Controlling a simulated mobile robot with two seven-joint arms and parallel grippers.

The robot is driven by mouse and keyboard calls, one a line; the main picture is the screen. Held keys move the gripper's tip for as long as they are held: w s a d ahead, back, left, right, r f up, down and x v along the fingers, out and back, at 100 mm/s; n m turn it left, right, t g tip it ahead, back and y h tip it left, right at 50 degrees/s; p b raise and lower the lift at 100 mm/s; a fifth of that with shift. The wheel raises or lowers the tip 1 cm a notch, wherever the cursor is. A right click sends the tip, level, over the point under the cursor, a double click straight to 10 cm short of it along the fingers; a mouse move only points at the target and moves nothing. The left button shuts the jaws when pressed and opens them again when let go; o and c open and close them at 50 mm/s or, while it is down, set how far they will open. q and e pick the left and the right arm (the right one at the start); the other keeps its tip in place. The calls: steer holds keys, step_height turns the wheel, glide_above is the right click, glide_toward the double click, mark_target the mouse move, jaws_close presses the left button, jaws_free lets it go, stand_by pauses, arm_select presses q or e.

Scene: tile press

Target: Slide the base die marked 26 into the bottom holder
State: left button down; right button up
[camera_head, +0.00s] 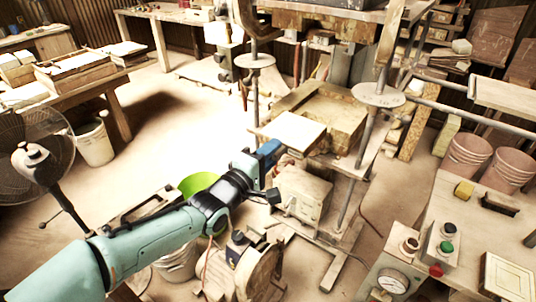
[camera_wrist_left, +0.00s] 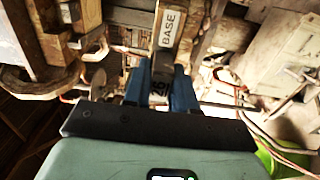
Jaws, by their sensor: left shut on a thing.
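The base die is a pale, flat square plate (camera_head: 294,132) at the front of the press. Its edge, with a white label reading BASE (camera_wrist_left: 170,28), shows in the left wrist view; I cannot read a number 26. The bottom holder is a worn tan block (camera_head: 340,115). The die lies at its front left side and sticks out toward my arm; how far in it sits is unclear. My left gripper (camera_head: 270,153), with blue fingers (camera_wrist_left: 161,80), is shut on the die's near edge. My right gripper is not in view.
Press rods with round collars (camera_head: 379,95) stand on both sides of the holder. The press's upper block (camera_head: 320,25) hangs above. A grey machine housing (camera_head: 302,190) stands below the gripper. A green bucket (camera_head: 198,184) is beside my arm. A control box (camera_head: 440,245) is at lower right.

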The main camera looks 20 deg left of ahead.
arm_select(q)
steer(key=shift+r, duration=0.15)
stand_by(0.5)
steer(key=shift+s+b, duration=0.2)
steer(key=shift+b, duration=0.1)
steer(key=shift+b, duration=0.3)
stand_by(1.1)
steer(key=shift+w, duration=0.15)
steer(key=shift+w+d, duration=0.25)
steer(key=shift+w, duration=0.4)
stand_by(1.0)
